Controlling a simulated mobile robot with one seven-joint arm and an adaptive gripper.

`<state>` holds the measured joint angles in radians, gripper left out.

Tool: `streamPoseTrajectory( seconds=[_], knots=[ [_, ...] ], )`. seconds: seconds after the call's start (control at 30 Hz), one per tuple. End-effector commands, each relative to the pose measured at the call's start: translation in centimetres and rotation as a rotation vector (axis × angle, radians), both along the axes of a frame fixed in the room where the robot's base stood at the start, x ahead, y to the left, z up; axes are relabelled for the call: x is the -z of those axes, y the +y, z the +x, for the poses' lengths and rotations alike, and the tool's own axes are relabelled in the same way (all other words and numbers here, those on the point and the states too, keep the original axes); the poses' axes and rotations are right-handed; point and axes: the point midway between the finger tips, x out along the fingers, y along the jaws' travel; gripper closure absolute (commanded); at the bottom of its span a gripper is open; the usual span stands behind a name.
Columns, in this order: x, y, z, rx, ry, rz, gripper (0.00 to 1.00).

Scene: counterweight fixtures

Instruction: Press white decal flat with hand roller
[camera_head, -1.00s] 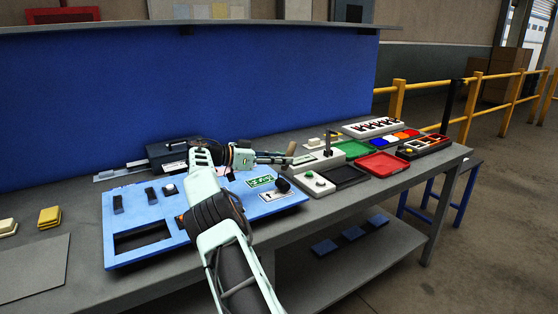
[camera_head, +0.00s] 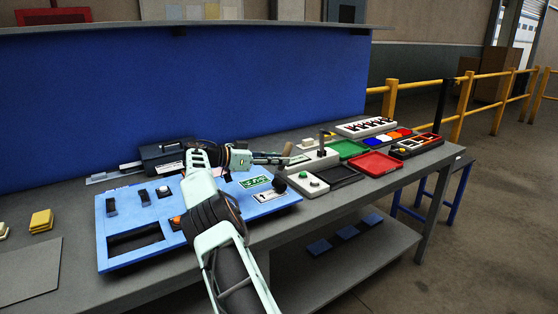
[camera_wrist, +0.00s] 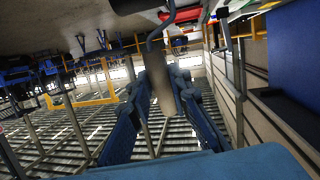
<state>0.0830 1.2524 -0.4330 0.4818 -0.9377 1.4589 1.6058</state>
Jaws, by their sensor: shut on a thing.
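The white decal (camera_head: 270,196) with a black mark lies on the front right of the light-blue panel (camera_head: 112,252), in front of a green decal (camera_head: 254,181). My gripper (camera_head: 284,158) reaches over the panel's back right and is shut on the tan handle (camera_head: 288,149) of the hand roller. In the wrist view the handle (camera_wrist: 165,85) stands blurred between the fingers (camera_wrist: 160,95), with a bent wire leading to a dark roller head. The dark roller head (camera_head: 279,185) is at the decal's far right end. I cannot tell whether it touches the decal.
Right of the panel stand a grey box with a green button (camera_head: 314,182), a black tray (camera_head: 339,174), a red tray (camera_head: 376,163) and a green tray (camera_head: 347,149). A dark case (camera_head: 160,157) sits behind the panel. Yellow blocks (camera_head: 41,220) lie at left.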

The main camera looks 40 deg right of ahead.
Motion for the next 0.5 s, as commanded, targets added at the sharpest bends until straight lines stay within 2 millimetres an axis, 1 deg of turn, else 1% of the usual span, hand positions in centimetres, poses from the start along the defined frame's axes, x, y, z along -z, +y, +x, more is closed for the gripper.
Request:
streamPoseTrajectory(
  seconds=[0.5],
  knots=[
    [0.67,0.01,0.01,0.000,0.000,-0.001,1.00]
  ],
)
